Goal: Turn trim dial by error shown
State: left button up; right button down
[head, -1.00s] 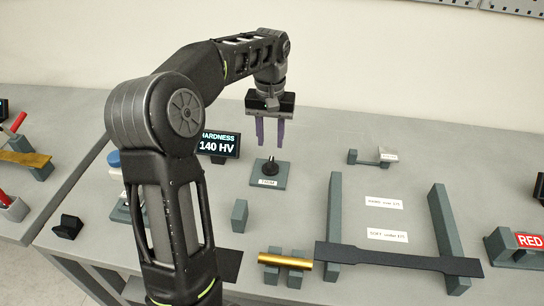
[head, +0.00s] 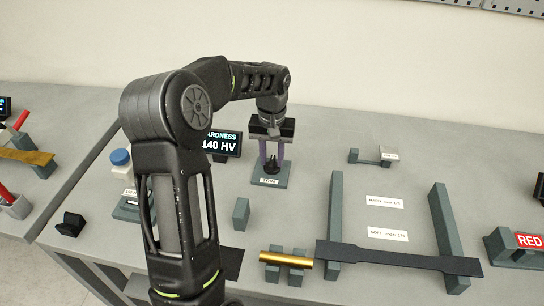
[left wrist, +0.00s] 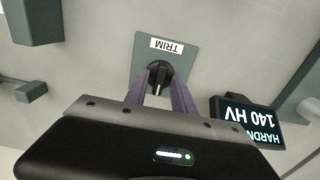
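The trim dial (head: 271,165) is a small black knob on a grey-green base plate (head: 272,182) labelled TRIM. In the left wrist view the dial (left wrist: 158,72) shows a pale pointer line. My left gripper (head: 272,155) has come down over the dial, its purple fingers pointing down. In the left wrist view its fingers (left wrist: 160,85) are apart, one on each side of the dial; whether they touch it I cannot tell. The hardness display (head: 222,143) reads 140 HV, partly behind my left arm; it also shows in the left wrist view (left wrist: 250,120). My right gripper is not in view.
A dark flat specimen (head: 395,259) lies across two grey rails. Labels for HARD and SOFT (head: 388,234) lie between the rails. A gold cylinder (head: 286,261) rests on small grey blocks. A grey block (head: 241,213) stands in front of the dial.

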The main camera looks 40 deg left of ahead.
pick_arm(q)
grip_shut()
jog(key=shift+m, duration=2.9)
jog(key=shift+o, duration=0.7)
grip_release()
jog(key=shift+r, duration=0.15)
